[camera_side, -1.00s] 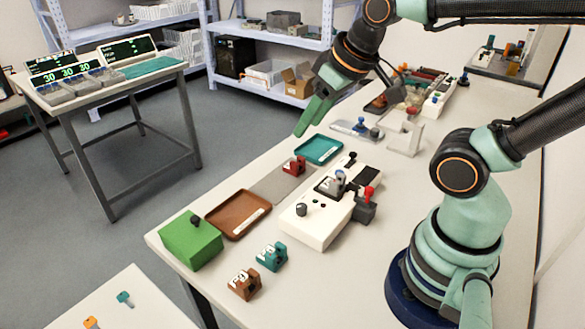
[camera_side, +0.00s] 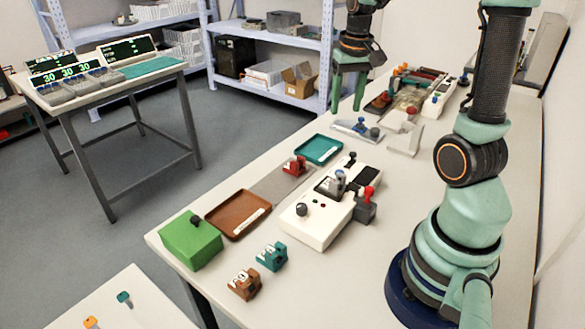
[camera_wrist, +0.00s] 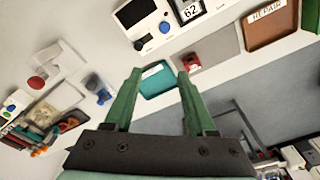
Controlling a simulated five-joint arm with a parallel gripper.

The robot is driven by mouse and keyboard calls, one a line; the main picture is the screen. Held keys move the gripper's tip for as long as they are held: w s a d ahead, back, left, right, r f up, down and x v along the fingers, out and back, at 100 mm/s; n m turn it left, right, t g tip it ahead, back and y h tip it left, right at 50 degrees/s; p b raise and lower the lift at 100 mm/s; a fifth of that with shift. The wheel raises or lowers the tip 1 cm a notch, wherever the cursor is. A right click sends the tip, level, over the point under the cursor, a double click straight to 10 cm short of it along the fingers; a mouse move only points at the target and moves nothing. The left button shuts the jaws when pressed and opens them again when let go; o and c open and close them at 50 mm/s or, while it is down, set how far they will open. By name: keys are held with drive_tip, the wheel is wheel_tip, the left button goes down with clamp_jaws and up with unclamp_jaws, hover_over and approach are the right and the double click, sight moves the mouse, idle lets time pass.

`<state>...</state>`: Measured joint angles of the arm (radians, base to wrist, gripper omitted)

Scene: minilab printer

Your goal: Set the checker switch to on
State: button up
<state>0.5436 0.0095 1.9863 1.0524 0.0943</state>
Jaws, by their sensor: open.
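A white box device (camera_side: 318,222), which I take as the checker, stands on the bench with a dark knob (camera_side: 302,209), a small red light and a black panel. Its switch and setting are too small to make out for sure. My gripper (camera_side: 346,108) is open and empty, pointing down above the bench beyond the device. Its two green fingers (camera_wrist: 158,74) show in the wrist view.
A teal tray (camera_side: 318,160), a red block (camera_side: 294,167) and a brown tray (camera_side: 222,222) lie left of the device. A grey block with a red handle (camera_side: 369,192) stands against its right. A white stand (camera_side: 405,140) and blue-knobbed plate (camera_side: 345,125) are near my gripper.

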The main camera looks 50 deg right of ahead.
drive_tip(key=m, duration=0.2)
hover_over(353, 153)
wheel_tip(353, 153, down, 2)
drive_tip(key=f, duration=0.1)
drive_tip(key=shift+g+y, duration=0.3)
drive_tip(key=shift+g, duration=0.1)
wheel_tip(353, 153, down, 12)
drive_tip(key=shift+r, duration=0.15)
drive_tip(key=shift+c, duration=0.3)
clamp_jaws()
